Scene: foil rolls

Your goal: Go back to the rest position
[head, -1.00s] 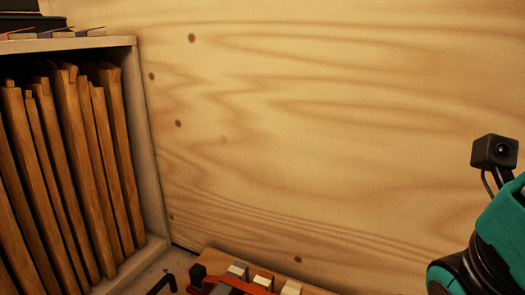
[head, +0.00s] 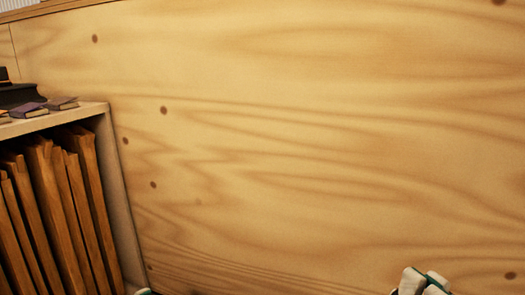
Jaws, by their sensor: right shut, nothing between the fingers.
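My right gripper (head: 425,281) pokes up at the bottom edge, right of the middle, in the head view. Only its pale tips with some green show. They are shut, with nothing between them. The rest of the gripper and its arm is cut off below the picture. It stands in front of the plywood wall, apart from the shelf. A small white and green sliver (head: 145,292) shows at the bottom edge on the left, too little to tell what it is. No foil rolls can be made out.
A pale shelf unit (head: 112,165) at the left holds several upright wooden boards (head: 52,205). Small dark flat items (head: 60,103) and a black object (head: 20,95) lie on top. A plywood wall (head: 300,150) fills the rest, with nothing in front of its middle.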

